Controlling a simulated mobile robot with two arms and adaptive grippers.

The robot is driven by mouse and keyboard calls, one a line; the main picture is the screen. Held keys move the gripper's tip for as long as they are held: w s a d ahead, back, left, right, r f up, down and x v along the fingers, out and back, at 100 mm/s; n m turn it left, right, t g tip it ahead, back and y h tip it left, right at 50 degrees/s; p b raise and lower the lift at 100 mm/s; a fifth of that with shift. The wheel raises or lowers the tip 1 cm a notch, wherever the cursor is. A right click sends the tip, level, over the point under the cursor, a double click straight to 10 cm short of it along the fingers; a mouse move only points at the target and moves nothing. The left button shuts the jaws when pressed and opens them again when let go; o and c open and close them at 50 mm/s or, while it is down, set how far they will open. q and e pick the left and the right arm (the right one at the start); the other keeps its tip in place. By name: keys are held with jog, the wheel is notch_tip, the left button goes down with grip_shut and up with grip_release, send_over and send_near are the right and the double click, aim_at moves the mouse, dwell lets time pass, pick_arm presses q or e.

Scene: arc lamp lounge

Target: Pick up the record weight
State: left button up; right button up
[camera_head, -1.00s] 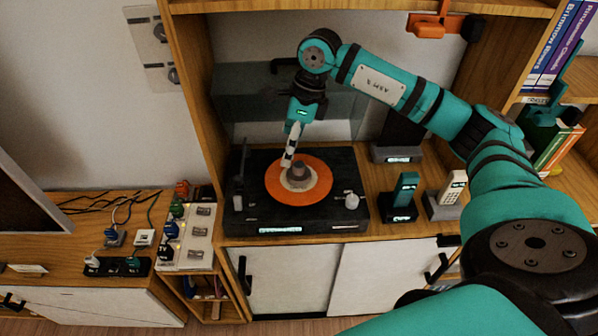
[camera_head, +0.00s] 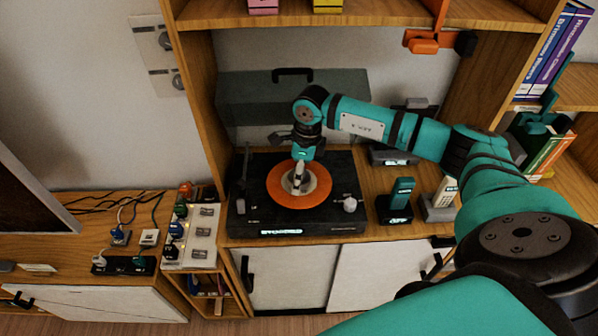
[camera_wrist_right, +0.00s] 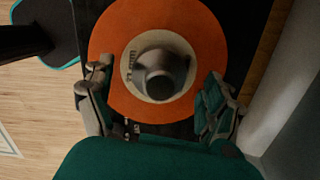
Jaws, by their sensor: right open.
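The record weight (camera_wrist_right: 160,74) is a dark grey, round knob-like piece. It sits at the centre of the orange record (camera_head: 318,199) on the black turntable (camera_head: 345,172). In the right wrist view it stands over the pale record label. My right gripper (camera_wrist_right: 157,78) is open, with one finger on each side of the weight and gaps between them. In the head view my right gripper (camera_head: 299,177) points down over the record's centre and largely hides the weight. How high the fingertips are above the record is hard to tell. My left gripper is not in view.
The turntable stands in a wooden shelf unit with a raised lid (camera_head: 292,100) behind and a shelf board (camera_head: 370,17) above. A tonearm (camera_head: 243,180) is at its left. A teal handset (camera_head: 402,192) and a pale handset (camera_head: 445,191) stand to the right.

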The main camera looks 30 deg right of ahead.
jog(key=shift+f, duration=0.5)
jog(key=shift+c, duration=0.3)
jog(key=c, duration=1.3)
jog(key=shift+r, duration=0.1)
jog(key=shift+c, duration=0.5)
